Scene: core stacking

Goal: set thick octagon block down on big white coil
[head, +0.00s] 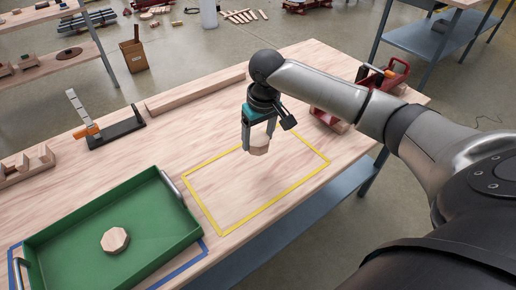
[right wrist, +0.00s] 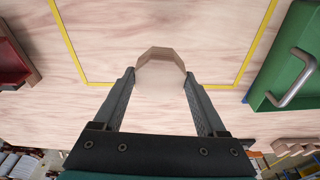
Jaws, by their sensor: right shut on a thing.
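My right gripper (head: 259,140) is shut on a pale wooden octagon block (head: 259,148), held over the yellow-outlined area of the bench. In the right wrist view the octagon block (right wrist: 160,76) sits between the two fingertips of the right gripper (right wrist: 160,85), its flat face toward the camera. How far its underside is from the bench is hard to tell. A second wooden octagon block (head: 115,240) lies flat in the green tray. I make out no big white coil in either view. My left gripper is out of view.
The yellow rectangle (head: 205,213) on the bench is otherwise bare. The green tray (head: 60,218) stands left of it, also at the right in the right wrist view (right wrist: 290,58). A black and orange tool (head: 118,132), a wooden rail (head: 195,92) and a red tool (head: 328,119) stand farther back.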

